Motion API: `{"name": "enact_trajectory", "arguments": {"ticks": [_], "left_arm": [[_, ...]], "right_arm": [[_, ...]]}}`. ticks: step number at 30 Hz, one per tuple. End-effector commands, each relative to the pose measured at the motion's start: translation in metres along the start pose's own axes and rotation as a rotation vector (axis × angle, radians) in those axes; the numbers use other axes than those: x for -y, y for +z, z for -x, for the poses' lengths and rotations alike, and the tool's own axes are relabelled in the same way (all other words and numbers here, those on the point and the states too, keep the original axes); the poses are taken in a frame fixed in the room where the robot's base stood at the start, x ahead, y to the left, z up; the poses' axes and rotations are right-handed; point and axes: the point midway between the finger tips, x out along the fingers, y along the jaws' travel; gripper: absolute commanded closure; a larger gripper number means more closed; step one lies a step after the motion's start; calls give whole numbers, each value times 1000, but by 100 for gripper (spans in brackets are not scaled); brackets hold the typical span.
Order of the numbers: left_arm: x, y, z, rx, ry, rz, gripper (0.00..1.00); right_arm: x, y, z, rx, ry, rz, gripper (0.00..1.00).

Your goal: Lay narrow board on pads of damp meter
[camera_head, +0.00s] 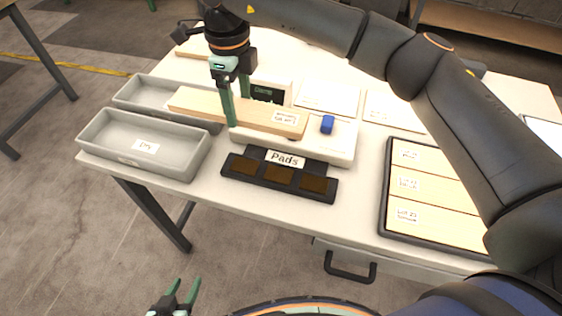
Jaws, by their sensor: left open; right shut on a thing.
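My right gripper (236,100), on the arm from the right, is shut on a narrow pale wooden board (195,102) with a white label near its right end. The board lies across the front of the white damp meter (343,150), which has a dark display and a blue block on its right part. I cannot tell whether the board touches the meter. A black strip labelled "Pads" (321,197), with three dark brown squares, lies in front of the meter. My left gripper (181,293) is open and empty at the bottom edge, below the table.
Two grey bins stand at the left; the front bin (190,160) has a label that seems to read "Dry", and the rear bin (130,97) is partly hidden. A black-framed tray (385,200) at the right holds three labelled boards. Pale labelled sheets lie at the back.

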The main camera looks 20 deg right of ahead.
Motion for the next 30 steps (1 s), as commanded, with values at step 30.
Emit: {"name": "enact_trajectory", "arguments": {"ticks": [30], "left_arm": [[7,-2,8,-2,-17,2,50]], "right_arm": [[-39,-100,-106,-1,3,0,90]]}}
